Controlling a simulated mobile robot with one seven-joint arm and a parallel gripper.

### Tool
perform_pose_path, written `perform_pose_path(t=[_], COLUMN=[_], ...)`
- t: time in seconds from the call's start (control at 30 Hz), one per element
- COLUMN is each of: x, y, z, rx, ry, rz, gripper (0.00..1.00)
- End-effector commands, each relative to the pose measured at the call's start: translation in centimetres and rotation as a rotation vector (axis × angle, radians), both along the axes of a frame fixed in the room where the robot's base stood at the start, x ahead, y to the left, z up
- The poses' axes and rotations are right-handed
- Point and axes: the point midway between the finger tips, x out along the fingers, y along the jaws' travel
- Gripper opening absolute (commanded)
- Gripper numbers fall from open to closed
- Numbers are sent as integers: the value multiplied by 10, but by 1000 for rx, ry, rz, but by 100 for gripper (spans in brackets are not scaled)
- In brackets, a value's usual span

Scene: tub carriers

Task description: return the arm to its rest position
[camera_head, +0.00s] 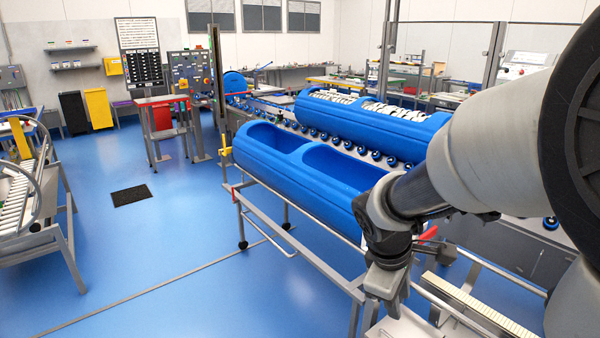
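My arm (480,150) reaches in from the right edge, bent down at the wrist. My gripper (388,300) hangs pointing down at the lower middle right, in front of the near end of a blue tub carrier (262,165). The picture does not show whether its fingers are open or shut. No held object can be made out. I cannot tell whether the gripper touches the metal frame or the pale surface below it. My wrist hides the near right end of the carrier.
The near carrier, with two hollows, lies on a grey wheeled frame (300,250). A second blue carrier (385,122) holding white pieces lies behind on a roller track. A pale ruled strip (475,305) runs at lower right.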

Motion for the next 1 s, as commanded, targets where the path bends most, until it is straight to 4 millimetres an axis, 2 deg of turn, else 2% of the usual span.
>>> perform_pose_path(t=[0.03,0.2,0.3,0.4,0.6,1.0], x=[-14,-64,-91,-112,-133,-134], y=[2,15,27,37,49,50], z=[34,101,129,147,160,161], rx=[42,232,356,463,581,589], ry=[-63,-231,-304,-353,-390,-391], rz=[-92,-412,-568,-685,-797,-806], gripper=[29,29,29,29,29,29])
